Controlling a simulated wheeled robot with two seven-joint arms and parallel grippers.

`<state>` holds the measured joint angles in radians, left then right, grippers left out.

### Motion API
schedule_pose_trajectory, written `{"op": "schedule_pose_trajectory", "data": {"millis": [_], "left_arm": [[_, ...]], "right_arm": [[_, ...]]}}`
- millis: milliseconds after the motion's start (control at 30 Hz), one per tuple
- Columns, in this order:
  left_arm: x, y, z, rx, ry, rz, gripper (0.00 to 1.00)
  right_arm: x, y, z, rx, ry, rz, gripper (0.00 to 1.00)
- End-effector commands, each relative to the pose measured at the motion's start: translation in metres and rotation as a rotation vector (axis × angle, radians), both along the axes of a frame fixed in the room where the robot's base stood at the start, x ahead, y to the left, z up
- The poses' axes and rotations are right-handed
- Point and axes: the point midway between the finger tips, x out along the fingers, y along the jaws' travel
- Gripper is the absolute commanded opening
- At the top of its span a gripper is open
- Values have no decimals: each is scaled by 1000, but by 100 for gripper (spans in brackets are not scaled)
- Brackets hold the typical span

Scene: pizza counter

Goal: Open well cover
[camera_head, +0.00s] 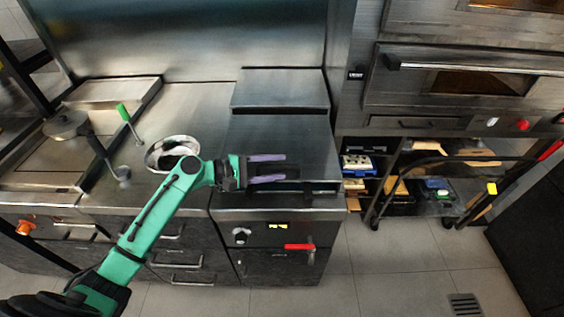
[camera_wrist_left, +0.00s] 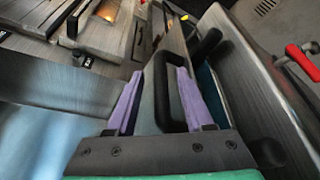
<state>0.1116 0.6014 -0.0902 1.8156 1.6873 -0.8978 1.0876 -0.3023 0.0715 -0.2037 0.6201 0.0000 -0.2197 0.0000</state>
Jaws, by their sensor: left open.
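The well cover (camera_head: 280,135) is a flat brushed-steel lid on the counter unit in the middle of the head view. It lies closed. Its surface also shows at the left of the left wrist view (camera_wrist_left: 62,95). My left gripper (camera_head: 284,168) has purple fingers and is open over the front part of the cover. In the left wrist view, a black loop handle (camera_wrist_left: 168,95) stands between the two open fingers. I cannot tell whether the fingers touch it. My right gripper is not in view.
Below the cover is a front panel with a red handle (camera_head: 299,247) and a knob (camera_head: 240,236). A metal bowl (camera_head: 172,152) sits to the left of the cover. An oven (camera_head: 465,85) and a shelf cart stand on the right. The floor (camera_head: 390,265) in front is clear.

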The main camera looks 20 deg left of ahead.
Motion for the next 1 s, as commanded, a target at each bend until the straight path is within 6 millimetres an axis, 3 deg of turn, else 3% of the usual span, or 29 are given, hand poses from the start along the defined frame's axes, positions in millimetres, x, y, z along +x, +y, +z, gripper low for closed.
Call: {"op": "schedule_pose_trajectory", "data": {"millis": [133,400,533,567,1000], "left_arm": [[10,-15,-3,-1,1,0,52],[11,-17,-5,2,0,0,52],[11,-17,-5,1,1,0,2],[11,-17,-5,1,1,0,0],[11,-16,-6,2,1,0,0]], "right_arm": [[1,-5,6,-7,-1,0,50],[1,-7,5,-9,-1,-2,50],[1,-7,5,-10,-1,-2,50],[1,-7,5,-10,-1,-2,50],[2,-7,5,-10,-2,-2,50]]}}
